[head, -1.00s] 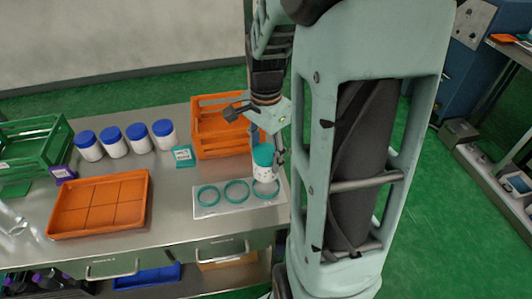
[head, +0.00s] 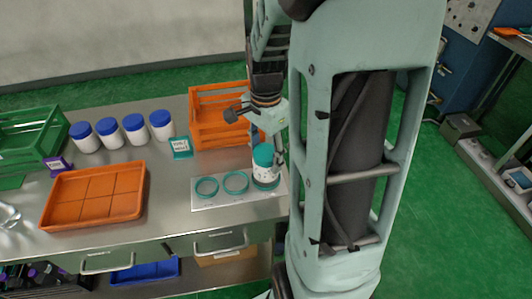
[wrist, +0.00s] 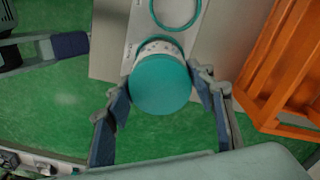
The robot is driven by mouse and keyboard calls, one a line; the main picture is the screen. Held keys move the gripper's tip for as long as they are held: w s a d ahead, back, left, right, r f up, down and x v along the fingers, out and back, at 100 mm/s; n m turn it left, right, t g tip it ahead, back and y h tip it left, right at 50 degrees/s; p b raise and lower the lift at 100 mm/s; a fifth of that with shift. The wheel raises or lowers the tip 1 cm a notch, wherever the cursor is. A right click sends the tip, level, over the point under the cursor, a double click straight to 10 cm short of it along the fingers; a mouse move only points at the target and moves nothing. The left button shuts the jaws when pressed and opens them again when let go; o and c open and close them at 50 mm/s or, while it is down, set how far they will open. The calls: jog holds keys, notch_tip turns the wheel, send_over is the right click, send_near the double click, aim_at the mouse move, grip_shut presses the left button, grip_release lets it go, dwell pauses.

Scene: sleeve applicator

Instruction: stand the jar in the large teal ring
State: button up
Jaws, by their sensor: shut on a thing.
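The jar (head: 264,169) is white with dark specks and a teal lid, and it is upright. My gripper (head: 266,157) is shut on it; the wrist view shows one finger on each side of the teal lid (wrist: 160,85). The jar's base is at the rightmost teal ring (head: 266,186), which looks the largest of three on a white plate (head: 222,202). The ring's edge shows around the base in the head view. I cannot tell whether the base touches the plate. The middle ring (head: 236,182) and left ring (head: 207,187) are empty.
An orange crate (head: 218,125) stands just behind the plate, with a teal label (head: 181,148) beside it. Several blue-lidded jars (head: 108,132), an orange divided tray (head: 95,195) and a green crate (head: 30,140) are farther left. The bench's front edge is close to the plate.

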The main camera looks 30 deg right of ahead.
jog(key=shift+f+b, duration=0.85)
jog(key=shift+f, duration=0.45)
jog(key=o, duration=1.4)
jog(key=shift+o, duration=0.8)
jog(key=o, duration=0.3)
jog(key=shift+o, duration=0.2)
